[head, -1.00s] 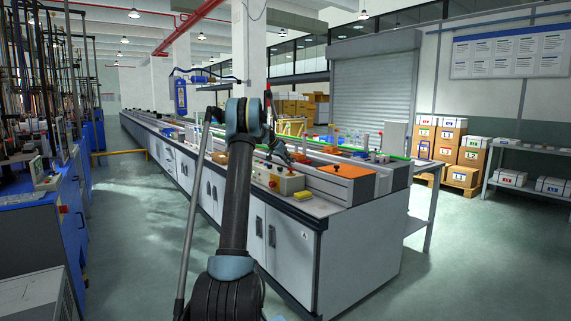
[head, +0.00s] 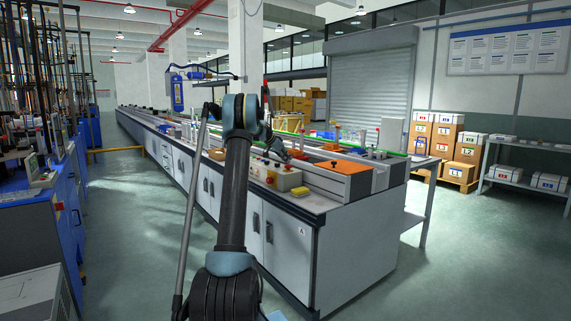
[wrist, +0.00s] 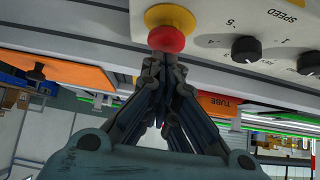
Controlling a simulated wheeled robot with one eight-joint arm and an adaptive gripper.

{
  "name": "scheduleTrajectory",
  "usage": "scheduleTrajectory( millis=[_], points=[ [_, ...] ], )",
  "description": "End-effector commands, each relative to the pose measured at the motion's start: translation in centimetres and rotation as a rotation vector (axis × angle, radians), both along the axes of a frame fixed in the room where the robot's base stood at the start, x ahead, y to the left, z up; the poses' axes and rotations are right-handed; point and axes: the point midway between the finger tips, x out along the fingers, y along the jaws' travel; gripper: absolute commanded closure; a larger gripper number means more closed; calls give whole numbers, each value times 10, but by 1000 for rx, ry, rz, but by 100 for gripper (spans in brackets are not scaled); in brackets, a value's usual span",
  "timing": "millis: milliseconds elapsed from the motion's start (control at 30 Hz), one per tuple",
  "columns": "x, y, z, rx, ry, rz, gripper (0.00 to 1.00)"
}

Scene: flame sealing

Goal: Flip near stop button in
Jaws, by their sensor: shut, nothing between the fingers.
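The near stop button (wrist: 166,36) is a red mushroom head on a yellow collar at the top of the wrist view. It is mounted on a pale control box (wrist: 240,20), which also has black knobs and SPEED lettering. In the head view the control box (head: 287,181) sits on the bench's near edge, with the red button small on its front. My gripper (wrist: 164,60) is shut and empty. Its fingertips are right at the red head and overlap its lower edge in the wrist view. I cannot tell whether they touch it or how deep the button sits.
The long bench (head: 310,205) runs away to the back left. An orange plate (head: 343,167) lies on its near end, and a yellow block (head: 299,191) sits near the front edge. Blue machinery (head: 40,220) stands at left. The floor between is clear.

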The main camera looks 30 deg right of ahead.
Motion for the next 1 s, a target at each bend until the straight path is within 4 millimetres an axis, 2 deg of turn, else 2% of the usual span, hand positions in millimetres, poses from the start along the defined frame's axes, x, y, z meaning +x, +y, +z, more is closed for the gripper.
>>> scheduleTrajectory(
  millis=[100, 500, 700, 1000],
  points=[
    [1, 2, 26, -7, -2, 4, 100],
    [-4, 54, 81, -11, -3, 6, 100],
    [-5, 68, 96, -11, -2, 7, 100],
    [-5, 71, 99, -11, -2, 6, 100]
  ],
)
